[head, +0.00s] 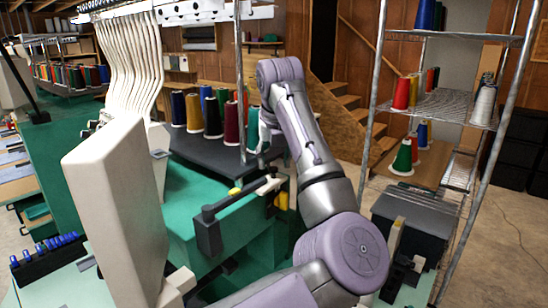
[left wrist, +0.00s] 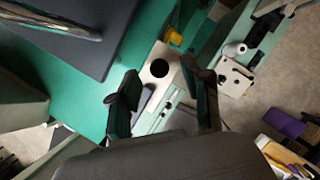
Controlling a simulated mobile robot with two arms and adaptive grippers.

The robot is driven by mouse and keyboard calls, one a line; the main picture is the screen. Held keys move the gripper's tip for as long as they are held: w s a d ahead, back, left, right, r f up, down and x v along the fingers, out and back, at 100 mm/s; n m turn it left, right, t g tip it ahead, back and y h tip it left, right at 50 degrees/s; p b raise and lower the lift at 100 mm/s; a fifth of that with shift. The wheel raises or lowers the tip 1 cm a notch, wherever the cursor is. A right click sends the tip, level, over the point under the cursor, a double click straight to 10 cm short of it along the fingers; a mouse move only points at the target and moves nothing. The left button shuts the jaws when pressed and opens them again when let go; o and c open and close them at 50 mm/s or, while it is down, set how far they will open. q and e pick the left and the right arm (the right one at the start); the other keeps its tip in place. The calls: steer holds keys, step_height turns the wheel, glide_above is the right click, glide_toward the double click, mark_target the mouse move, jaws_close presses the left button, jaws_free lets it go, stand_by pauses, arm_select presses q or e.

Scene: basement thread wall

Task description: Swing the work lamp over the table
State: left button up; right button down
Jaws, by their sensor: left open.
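A dark box-shaped head on a short jointed arm (head: 208,234) sits at the front of the green machine table (head: 185,200). It may be the work lamp, but I cannot tell for sure. In the left wrist view my left gripper (left wrist: 165,102) is open and empty. A white plate with a black round part (left wrist: 159,68) shows beyond and between its fingers. My right gripper is not in view.
Thread cones (head: 212,118) stand on a dark board behind the table. A wire shelf (head: 440,108) with more cones stands at the right. A large pale panel (head: 120,210) blocks part of the left foreground. Open concrete floor (head: 492,235) lies at far right.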

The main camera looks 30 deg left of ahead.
arm_select(q)
steer(key=shift+x, duration=0.8)
steer(key=shift+c, duration=0.2)
jaws_close()
